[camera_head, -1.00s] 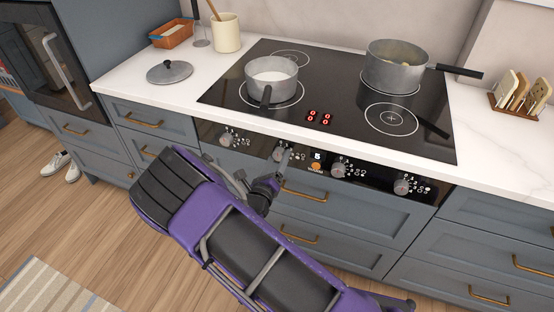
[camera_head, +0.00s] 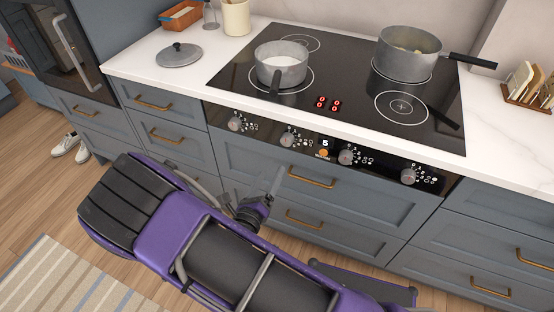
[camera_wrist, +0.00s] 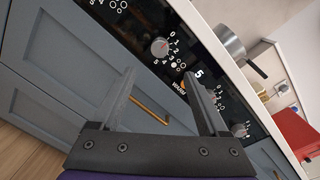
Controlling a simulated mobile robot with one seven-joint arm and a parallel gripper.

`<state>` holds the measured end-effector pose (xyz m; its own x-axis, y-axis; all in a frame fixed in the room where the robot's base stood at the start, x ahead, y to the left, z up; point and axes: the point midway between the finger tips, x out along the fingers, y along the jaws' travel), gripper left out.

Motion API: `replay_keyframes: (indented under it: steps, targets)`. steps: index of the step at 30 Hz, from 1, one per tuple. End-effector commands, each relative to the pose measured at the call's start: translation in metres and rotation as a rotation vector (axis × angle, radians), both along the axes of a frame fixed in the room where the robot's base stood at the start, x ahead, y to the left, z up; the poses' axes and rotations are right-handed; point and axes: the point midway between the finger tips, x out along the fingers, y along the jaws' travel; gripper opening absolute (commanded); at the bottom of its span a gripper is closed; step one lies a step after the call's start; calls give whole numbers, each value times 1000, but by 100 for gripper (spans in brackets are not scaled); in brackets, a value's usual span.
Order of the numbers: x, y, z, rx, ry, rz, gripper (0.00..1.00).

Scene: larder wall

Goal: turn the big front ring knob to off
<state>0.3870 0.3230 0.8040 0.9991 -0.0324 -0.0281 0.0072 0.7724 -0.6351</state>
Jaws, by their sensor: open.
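The black control panel on the cooker front carries a row of grey knobs: far left (camera_head: 235,124), second from left (camera_head: 288,139), third (camera_head: 346,157) and far right (camera_head: 409,176). I cannot tell from the small markings which one serves the big front ring. My gripper (camera_head: 272,188) is below the second knob, in front of the drawers, empty and apart from the panel. In the wrist view my open gripper (camera_wrist: 160,82) has its fingers spread, with the second knob (camera_wrist: 160,47) beyond the tips. Its numbers show, but its pointer setting is unclear.
On the glass hob (camera_head: 340,122) stand a milk-filled saucepan (camera_head: 281,73) at front left and a larger pot (camera_head: 408,65) at back right, both with handles. A red display (camera_head: 328,104) is lit. Drawer handles (camera_head: 311,177) jut out below the panel.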

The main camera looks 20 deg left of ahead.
Motion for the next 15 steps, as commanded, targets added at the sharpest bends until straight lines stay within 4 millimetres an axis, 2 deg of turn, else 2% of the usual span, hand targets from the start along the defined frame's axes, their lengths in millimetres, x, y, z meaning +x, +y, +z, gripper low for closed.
replay_keyframes:
  steps: [3,6,15]
  targets:
    - [-22,1,0,-1,1,3,78]
    - [-34,1,1,-1,1,2,78]
    - [-44,1,1,0,0,0,78]
